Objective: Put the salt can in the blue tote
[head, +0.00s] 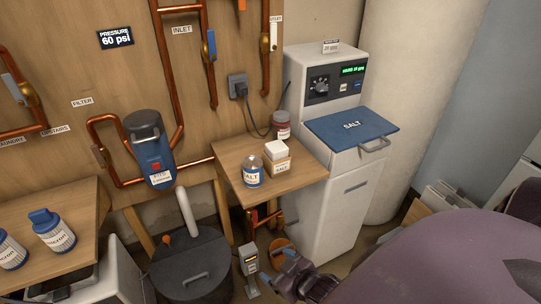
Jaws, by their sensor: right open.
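The salt can (252,172) is a small cylinder with a grey top and a blue-and-white label, of which "ALT" can be read. It stands upright on the small wooden shelf (228,160) in the head view. My right gripper (284,266) is low in the picture, below and in front of the shelf, open and apart from the can. Its fingers are small and partly dark here. I see no blue tote. My left gripper is not in view.
A white softener cabinet (334,205) with a blue lid (350,125) rises at right. Below are a black lidded tub (190,268) and a small meter (249,262).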

